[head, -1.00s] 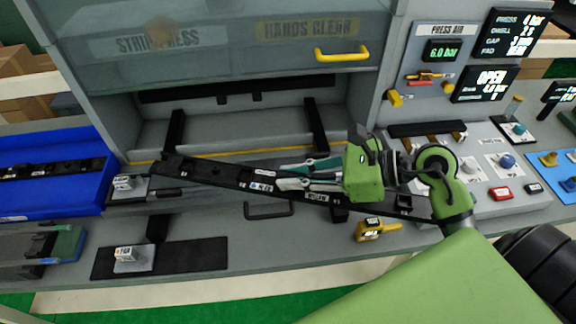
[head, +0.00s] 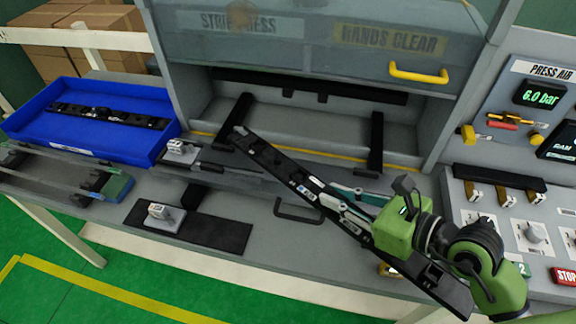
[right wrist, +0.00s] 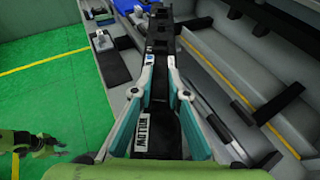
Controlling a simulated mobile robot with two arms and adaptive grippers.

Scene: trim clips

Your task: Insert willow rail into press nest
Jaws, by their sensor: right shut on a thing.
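The willow rail (head: 290,173) is a long black strip with small labels; "WILLOW" reads on it in the right wrist view (right wrist: 143,140). My right gripper (head: 326,190) is shut on it, one teal-backed finger on each side. The rail is held slantwise in front of the strip press, its far left end near the left black bar (head: 236,118) and its other end toward my arm. The press nest is not clearly distinguishable; the press opening (head: 300,118) has two black bars at its front. My left gripper (right wrist: 38,146) shows small at lower left in the right wrist view, its jaws unclear.
A blue tray (head: 130,146) with another black rail (head: 108,115) stands left. Grey clamp blocks (head: 181,151) and (head: 163,215) and a black mat (head: 215,234) lie on the bench. The press guard with its yellow handle (head: 418,75) is above the opening. Controls stand right.

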